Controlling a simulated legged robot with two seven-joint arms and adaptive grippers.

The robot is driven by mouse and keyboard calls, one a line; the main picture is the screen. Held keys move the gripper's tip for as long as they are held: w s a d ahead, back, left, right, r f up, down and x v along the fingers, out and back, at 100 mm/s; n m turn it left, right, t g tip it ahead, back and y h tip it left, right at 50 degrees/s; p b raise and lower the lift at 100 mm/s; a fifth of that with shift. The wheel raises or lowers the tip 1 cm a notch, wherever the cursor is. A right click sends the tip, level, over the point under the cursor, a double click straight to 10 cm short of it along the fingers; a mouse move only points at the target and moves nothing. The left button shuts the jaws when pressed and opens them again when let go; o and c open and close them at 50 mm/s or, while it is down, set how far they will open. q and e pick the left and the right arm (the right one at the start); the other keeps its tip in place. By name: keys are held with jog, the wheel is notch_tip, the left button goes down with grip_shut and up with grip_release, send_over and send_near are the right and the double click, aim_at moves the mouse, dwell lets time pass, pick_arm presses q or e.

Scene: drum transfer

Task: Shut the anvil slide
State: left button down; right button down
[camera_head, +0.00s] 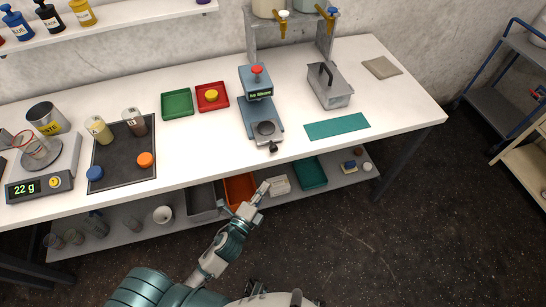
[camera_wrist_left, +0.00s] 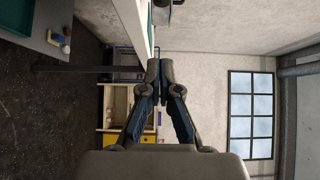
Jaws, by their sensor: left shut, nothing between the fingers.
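The blue-grey device (camera_head: 257,84) with a red top button and a small lit display stands mid-table in the head view; the display text is too small to read surely. Its anvil slide (camera_head: 266,134) sticks out at the front, bearing a dark round disc, with a dark knob (camera_head: 273,147) at its near end by the table edge. My left gripper (camera_head: 263,188) is shut and empty, in front of the table's front edge, below and apart from the knob. It also shows shut in the left wrist view (camera_wrist_left: 160,75). My right gripper is not in view.
Green (camera_head: 177,104) and red (camera_head: 212,97) trays lie left of the device. A lower shelf (camera_head: 330,178) holds several bins.

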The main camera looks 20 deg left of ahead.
pick_arm(q)
send_near(277, 150)
jog(key=w+d, duration=0.2)
jog(key=d, duration=0.1)
jog(key=w, duration=0.1)
jog(key=w+a, duration=0.1)
jog(key=shift+w+a+f, duration=0.15)
jog(key=shift+w+f, duration=0.1)
jog(key=shift+w, duration=0.1)
jog(key=shift+w+a, duration=0.15)
jog(key=shift+w, duration=0.55)
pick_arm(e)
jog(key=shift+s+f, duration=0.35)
pick_arm(q)
jog(key=shift+a, duration=0.1)
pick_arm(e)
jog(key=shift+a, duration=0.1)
